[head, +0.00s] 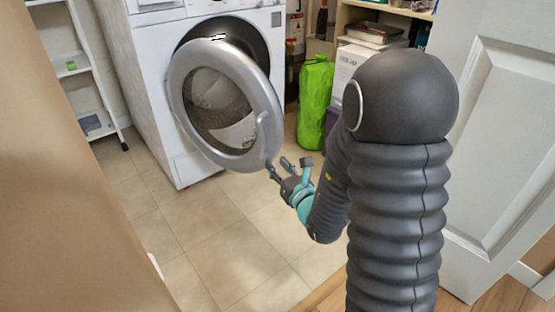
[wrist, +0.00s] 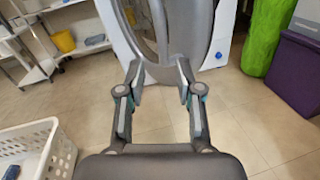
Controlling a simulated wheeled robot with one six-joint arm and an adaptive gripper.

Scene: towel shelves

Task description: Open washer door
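The white washer (head: 150,75) stands at the back left of the head view. Its round grey-rimmed door (head: 264,120) is swung out from the dark opening (head: 245,33), and the drum opening shows behind its upper edge. My gripper (head: 279,168) is at the door's lower right rim. In the wrist view, the door (wrist: 196,28) fills the upper middle, just ahead of my gripper (wrist: 160,75). Its two fingers are spread apart with floor showing between them. The fingertips are close to the rim; I cannot tell whether they touch it.
A green bag (head: 315,95) and a shelf with boxes stand right of the washer. A white panelled door (head: 495,130) is at the right. A white laundry basket (wrist: 55,140) is at lower left in the wrist view. The tiled floor (head: 215,235) before the washer is clear.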

